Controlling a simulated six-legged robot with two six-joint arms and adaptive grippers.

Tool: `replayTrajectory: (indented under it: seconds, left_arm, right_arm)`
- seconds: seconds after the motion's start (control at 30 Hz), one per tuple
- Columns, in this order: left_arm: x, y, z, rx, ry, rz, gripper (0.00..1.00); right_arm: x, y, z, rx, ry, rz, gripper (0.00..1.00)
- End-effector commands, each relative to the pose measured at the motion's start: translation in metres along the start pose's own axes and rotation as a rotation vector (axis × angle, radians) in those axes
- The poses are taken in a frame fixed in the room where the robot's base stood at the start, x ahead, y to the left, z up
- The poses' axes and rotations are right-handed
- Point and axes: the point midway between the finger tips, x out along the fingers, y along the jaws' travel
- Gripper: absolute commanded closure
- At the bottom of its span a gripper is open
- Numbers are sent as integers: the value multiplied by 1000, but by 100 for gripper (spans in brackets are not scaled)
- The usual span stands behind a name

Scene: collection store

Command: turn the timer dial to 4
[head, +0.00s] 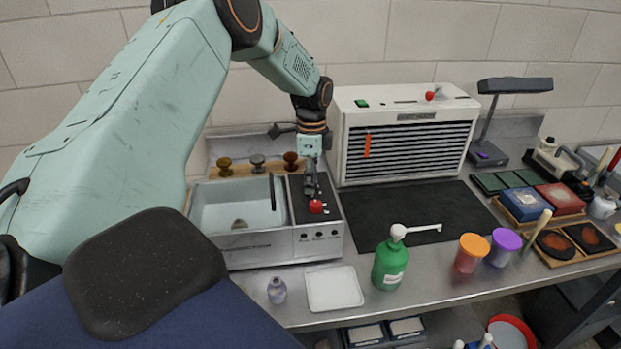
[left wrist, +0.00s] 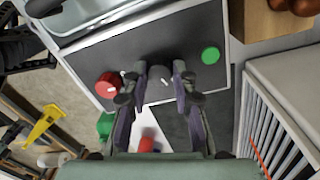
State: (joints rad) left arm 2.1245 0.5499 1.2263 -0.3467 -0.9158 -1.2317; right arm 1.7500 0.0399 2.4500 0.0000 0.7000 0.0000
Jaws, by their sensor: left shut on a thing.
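The timer dial (left wrist: 161,74) is a small dark grey knob with a pale mark, on the dark control panel (left wrist: 185,30) of a steel bath unit. My left gripper (left wrist: 159,92) points down at the panel with its fingers closed around the dial. In the head view my left gripper (head: 311,188) hides the dial. A red knob (left wrist: 107,86) with a white mark sits to one side of the dial and a green button (left wrist: 210,56) to the other. The scale numbers are too small to read. My right gripper is in neither view.
The open basin (head: 240,212) adjoins the panel. A white louvred cabinet (head: 408,110) stands behind to the right. A green pump bottle (head: 390,265), white tray (head: 335,288) and small vial (head: 277,291) stand in front. The dark mat (head: 400,212) is clear.

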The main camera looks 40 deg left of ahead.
Motion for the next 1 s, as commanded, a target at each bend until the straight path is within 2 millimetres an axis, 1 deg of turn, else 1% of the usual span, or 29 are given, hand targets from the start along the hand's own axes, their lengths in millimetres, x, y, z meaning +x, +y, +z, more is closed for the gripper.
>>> replayTrajectory:
  seconds: [0.6, 0.8, 1.0]
  left_arm:
    - [0, 0, -2, 570, -30, -1, 100]
    - [0, 0, -2, 715, -38, -1, 100]
    - [0, 0, -2, 815, -43, -1, 100]
  right_arm:
    - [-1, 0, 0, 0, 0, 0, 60]
    - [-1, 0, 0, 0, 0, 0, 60]
    - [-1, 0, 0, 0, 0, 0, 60]
